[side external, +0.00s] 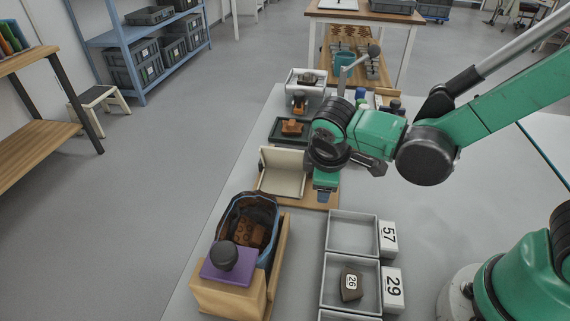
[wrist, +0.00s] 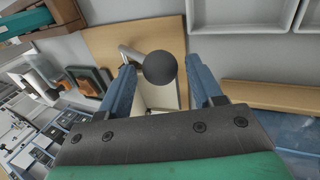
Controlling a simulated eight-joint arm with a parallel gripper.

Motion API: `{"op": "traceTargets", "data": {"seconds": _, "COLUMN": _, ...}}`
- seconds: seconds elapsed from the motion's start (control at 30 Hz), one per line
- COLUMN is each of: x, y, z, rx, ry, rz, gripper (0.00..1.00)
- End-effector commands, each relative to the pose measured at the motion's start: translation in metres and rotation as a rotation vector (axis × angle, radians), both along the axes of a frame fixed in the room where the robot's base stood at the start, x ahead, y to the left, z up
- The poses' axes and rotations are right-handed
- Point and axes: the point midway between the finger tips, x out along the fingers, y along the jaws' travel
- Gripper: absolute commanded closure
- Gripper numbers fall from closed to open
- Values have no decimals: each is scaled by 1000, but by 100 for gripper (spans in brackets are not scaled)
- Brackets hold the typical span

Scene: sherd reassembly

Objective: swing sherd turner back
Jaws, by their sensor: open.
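The sherd turner, a cream panel (side external: 283,172) on a wooden base (side external: 322,201), stands on the table in the side external view. In the wrist view its wooden base (wrist: 107,45) lies below my gripper. A round black knob (wrist: 160,68) on a metal rod (wrist: 130,54) shows between my fingers. My gripper (wrist: 161,72) is open, with one blue finger on each side of the knob; I cannot tell if either touches it. In the side external view my gripper (side external: 325,189) is over the base, right of the cream panel. The knob is hidden there.
Grey trays (side external: 352,232) with number cards (side external: 388,238) lie to the right; one holds a brown sherd (side external: 351,283). A dark tray (side external: 290,130) lies behind the turner.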

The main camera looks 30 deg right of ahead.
Motion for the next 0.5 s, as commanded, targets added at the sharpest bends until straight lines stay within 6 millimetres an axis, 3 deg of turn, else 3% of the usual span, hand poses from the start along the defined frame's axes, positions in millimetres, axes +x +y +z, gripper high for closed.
{"op": "traceTargets", "data": {"seconds": 0.27, "x": 5, "y": -5, "z": -17, "rx": 1, "ry": 0, "rz": -2, "gripper": 41}}
{"op": "traceTargets", "data": {"seconds": 0.5, "x": 12, "y": -13, "z": -2, "rx": 53, "ry": 52, "rz": -4, "gripper": 41}}
